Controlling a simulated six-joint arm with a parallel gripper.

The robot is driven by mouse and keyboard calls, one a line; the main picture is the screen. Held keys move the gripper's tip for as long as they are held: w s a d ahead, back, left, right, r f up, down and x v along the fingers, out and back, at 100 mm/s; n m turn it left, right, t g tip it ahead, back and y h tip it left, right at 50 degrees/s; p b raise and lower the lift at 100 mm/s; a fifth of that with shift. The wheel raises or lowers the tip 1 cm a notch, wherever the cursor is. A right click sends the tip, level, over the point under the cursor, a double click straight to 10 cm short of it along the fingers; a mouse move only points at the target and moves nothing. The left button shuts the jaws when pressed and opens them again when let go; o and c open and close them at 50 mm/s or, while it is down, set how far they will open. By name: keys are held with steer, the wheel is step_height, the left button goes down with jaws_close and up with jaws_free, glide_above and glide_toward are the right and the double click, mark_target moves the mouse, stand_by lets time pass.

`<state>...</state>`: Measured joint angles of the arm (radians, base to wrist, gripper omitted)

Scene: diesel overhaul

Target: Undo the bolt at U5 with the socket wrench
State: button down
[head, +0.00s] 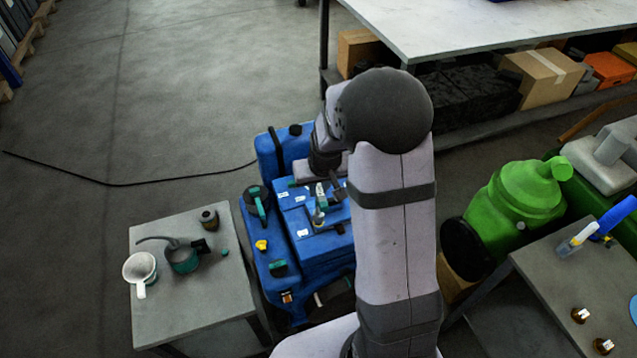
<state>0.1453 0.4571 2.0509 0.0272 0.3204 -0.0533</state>
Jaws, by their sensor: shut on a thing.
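A blue engine (300,262) stands in the middle, with white labels on its flat top cover (318,243). My gripper (338,187) is low over the far part of this cover, partly hidden by my own arm. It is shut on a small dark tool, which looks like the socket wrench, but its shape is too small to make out. A grey and teal fitting (319,212) stands upright on the cover just below my gripper. I cannot tell which spot is U5, and its bolt cannot be made out.
A grey side table (195,300) at left holds a white strainer (140,268), a teal pot (183,258) and a small can (209,219). A green machine (520,200) and a second table (585,275) stand at right. A bench (480,25) is behind. The floor at far left is mostly clear.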

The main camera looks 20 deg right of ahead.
steer(key=shift+m, duration=0.5)
steer(key=shift+r, duration=0.1)
steer(key=shift+w, duration=0.1)
steer(key=shift+m+h+b, duration=0.4)
steer(key=shift+m+b, duration=0.2)
steer(key=shift+f, duration=0.2)
steer(key=m+b, duration=0.2)
steer(key=b, duration=0.2)
steer(key=shift+m+g+h, duration=0.3)
steer(key=shift+m+h, duration=0.1)
steer(key=m+b, duration=0.2)
steer(key=m, duration=0.1)
steer(key=shift+h+b, duration=0.3)
steer(key=shift+r+m+g+h+b, duration=0.15)
steer(key=shift+m+g+h+b, duration=0.3)
steer(key=shift+m, duration=0.85)
